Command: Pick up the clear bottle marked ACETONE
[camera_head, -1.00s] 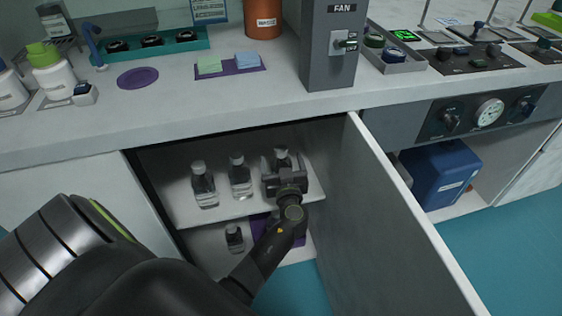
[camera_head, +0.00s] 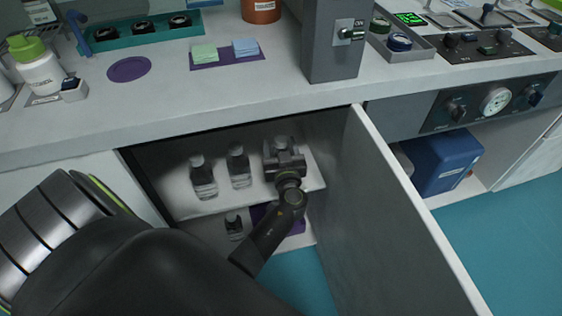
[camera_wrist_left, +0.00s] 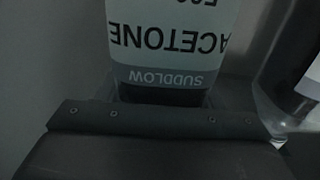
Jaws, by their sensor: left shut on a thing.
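My left gripper (camera_head: 283,160) is inside the open cabinet at the right end of the upper shelf. It is shut on the acetone bottle, whose dark cap (camera_head: 281,142) shows above the jaws in the head view. In the left wrist view the label of the acetone bottle (camera_wrist_left: 165,40) appears upside down and reads ACETONE, close in front of the jaws. The gripper hides most of the bottle in the head view, and I cannot tell whether its base is clear of the shelf. My right gripper is not in view.
Two clear bottles with dark caps (camera_head: 203,178) (camera_head: 239,166) stand left of the gripper on the shelf (camera_head: 215,207). A small bottle (camera_head: 234,227) stands on the lower level. The open cabinet door (camera_head: 390,215) is close to the right of my arm. The counter (camera_head: 200,105) overhangs above.

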